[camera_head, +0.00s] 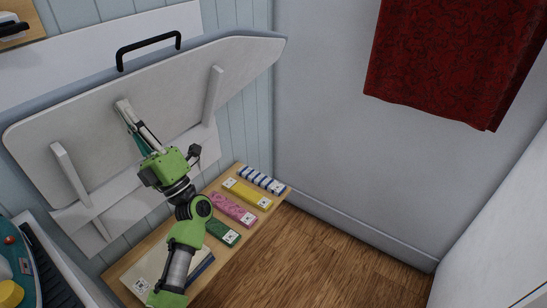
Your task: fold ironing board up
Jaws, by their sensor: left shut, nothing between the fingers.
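The white ironing board (100,122) is hinged at the wall and stands steeply raised, its underside and support struts facing me. A black handle (148,50) sits along its top edge. My left gripper (138,137) is shut and empty, its fingers at the middle of the board's underside, beside a white strut. I cannot tell whether the fingertips touch the board. My right gripper is not in view.
Below the board, a wooden shelf (276,203) holds several coloured boxes, among them a yellow box (248,193) and a pink box (232,210). A red cloth (455,60) hangs on the right wall. Open wooden floor (320,250) lies to the right.

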